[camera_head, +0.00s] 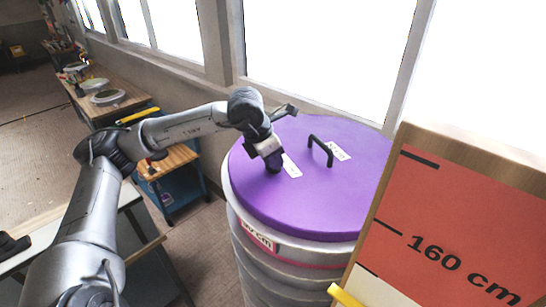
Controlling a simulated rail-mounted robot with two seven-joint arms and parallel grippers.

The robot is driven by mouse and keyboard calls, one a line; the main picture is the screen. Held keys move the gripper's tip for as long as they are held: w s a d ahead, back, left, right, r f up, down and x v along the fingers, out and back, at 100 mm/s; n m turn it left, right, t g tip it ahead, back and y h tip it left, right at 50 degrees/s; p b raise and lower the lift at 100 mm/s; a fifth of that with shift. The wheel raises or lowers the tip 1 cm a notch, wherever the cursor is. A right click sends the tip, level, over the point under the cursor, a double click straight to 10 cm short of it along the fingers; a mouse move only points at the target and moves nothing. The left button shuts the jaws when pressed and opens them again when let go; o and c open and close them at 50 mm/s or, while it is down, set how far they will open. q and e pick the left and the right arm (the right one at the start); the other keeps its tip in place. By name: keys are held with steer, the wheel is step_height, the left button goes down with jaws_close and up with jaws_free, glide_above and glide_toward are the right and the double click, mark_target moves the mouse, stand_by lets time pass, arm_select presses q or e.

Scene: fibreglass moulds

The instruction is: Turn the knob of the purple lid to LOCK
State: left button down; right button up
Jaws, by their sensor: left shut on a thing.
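The purple lid (300,205) lies flat on a grey ribbed drum (262,270). A black arched handle (318,148) stands near the lid's middle. White labels lie on the lid, one (291,166) just right of my left gripper and another (338,151) behind the handle; their print is too small to read. My left gripper (273,163) points down at the lid's left part and is shut on the small dark knob there. The gripper mostly hides the knob, so its direction cannot be told. My right gripper is not in view.
A red board (450,220) marked "160 cm" stands close at the right and covers part of the drum. Windows and a wall are behind the lid. A workbench (130,90) and a blue cart (178,185) stand to the left. Floor shows between them.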

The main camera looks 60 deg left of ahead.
arm_select(q)
steer(key=n+y+p, duration=0.1)
steer(key=n+y, duration=0.1)
steer(key=n, duration=0.3)
steer(key=shift+d+r+p, duration=0.1)
steer(key=shift+d+p, duration=0.05)
steer(key=shift+p, duration=0.25)
steer(key=shift+n+g+y, duration=0.4)
steer(key=shift+n+y, duration=0.2)
steer(key=shift+n, duration=0.9)
steer(key=shift+p, duration=0.3)
steer(key=shift+n, duration=0.4)
steer(key=c, duration=1.1)
jaws_free()
